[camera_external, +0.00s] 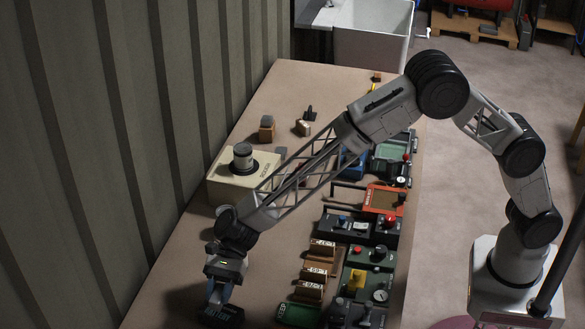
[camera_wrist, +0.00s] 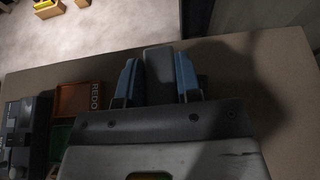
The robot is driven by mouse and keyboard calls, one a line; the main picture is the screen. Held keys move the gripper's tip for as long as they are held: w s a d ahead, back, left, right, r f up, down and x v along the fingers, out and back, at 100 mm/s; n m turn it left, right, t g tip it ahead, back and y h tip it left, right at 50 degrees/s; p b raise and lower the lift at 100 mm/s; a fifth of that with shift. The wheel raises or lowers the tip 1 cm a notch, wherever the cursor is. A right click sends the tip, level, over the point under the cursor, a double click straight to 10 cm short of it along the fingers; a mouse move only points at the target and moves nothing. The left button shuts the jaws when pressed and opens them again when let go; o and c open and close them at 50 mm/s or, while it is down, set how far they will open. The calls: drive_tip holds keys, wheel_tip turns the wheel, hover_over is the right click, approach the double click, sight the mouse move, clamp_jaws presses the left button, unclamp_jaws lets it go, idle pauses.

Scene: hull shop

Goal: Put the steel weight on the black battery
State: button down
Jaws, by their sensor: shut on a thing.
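My gripper (camera_external: 218,294) is at the near left of the table, pointing down. In the wrist view its blue fingers (camera_wrist: 158,78) are shut on a dark grey block (camera_wrist: 160,65). I cannot tell whether this block is the steel weight. A black thing with teal marks (camera_external: 222,316), possibly the black battery, is just below the fingers in the external view; I cannot tell whether it touches the held block. A grey cylinder with a knob (camera_external: 243,158), which looks like a weight, stands upright on a dark round plate on a beige box.
The beige box (camera_external: 222,188) stands left of my forearm, near the ribbed wall. Several devices and labelled brown blocks (camera_external: 316,270) line the table's right side. An orange REDO box (camera_wrist: 82,100) lies left of my gripper in the wrist view. Bare tabletop (camera_external: 165,285) lies left of my gripper.

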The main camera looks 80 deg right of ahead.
drive_tip(key=shift+w, duration=0.1)
idle(0.3)
drive_tip(key=shift+f, duration=1.75)
drive_tip(key=shift+f, duration=0.15)
drive_tip(key=c, duration=0.8)
unclamp_jaws()
drive_tip(key=shift+d+r, duration=0.35)
drive_tip(key=shift+d, duration=0.15)
drive_tip(key=v, duration=1)
drive_tip(key=shift+d+r, duration=0.2)
drive_tip(key=shift+d, duration=0.15)
